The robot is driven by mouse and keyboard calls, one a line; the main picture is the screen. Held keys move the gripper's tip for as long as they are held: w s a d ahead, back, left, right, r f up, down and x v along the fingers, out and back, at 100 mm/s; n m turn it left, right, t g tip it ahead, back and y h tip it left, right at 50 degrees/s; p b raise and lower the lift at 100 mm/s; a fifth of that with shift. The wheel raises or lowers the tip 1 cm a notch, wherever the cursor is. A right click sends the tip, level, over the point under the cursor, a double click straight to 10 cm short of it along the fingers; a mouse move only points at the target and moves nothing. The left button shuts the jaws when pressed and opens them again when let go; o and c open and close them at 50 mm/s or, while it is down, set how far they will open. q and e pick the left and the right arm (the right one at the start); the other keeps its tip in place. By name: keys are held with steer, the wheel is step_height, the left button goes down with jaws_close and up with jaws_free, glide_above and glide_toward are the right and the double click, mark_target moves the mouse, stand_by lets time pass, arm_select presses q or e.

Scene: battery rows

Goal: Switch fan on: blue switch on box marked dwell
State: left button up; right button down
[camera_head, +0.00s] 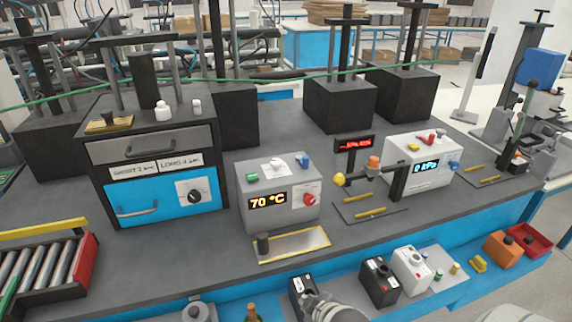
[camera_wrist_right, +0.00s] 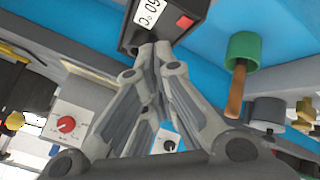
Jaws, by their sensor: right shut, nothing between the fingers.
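A pale grey control box (camera_head: 277,196) reading 70 °C stands mid-table, with a blue switch (camera_head: 303,160) on top at the right and a red knob (camera_head: 309,200) on its face. A second white box (camera_head: 417,160) reading 0 kPa stands further right, with a blue switch (camera_head: 455,164) at its right end. I cannot read "dwell" on either box. My right gripper (camera_head: 322,303) is low in the head view, well below both boxes. In the right wrist view its fingers (camera_wrist_right: 154,50) are shut and empty, close to a black block (camera_wrist_right: 143,25). My left gripper is not in view.
A black-and-blue oven (camera_head: 160,165) stands left of the 70 °C box. A yellow-edged tray (camera_head: 292,245) lies in front of that box. Black battery blocks (camera_head: 380,281) and a white one (camera_head: 411,270) line the front ledge. A gauge stand (camera_head: 398,182) fronts the kPa box.

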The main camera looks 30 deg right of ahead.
steer(key=w+d+r+n+t+h, duration=0.1)
steer(key=w+d+r+n+t, duration=0.15)
steer(key=w+d, duration=0.2)
steer(key=w+d+r+n+t, duration=0.2)
steer(key=w+d+r+t, duration=0.15)
steer(key=w, duration=0.25)
steer(key=n+t+y, duration=0.2)
steer(key=n+t, duration=0.2)
steer(key=n, duration=0.4)
glide_toward(296, 175)
step_height(296, 175, up, 3)
steer(key=shift+d+f, duration=0.1)
steer(key=shift+f, duration=0.05)
steer(key=w+p, duration=0.1)
steer(key=w, duration=0.4)
steer(key=w+p, duration=0.1)
steer(key=w, duration=0.4)
steer(key=shift+d+f, duration=0.1)
steer(key=shift+d, duration=0.15)
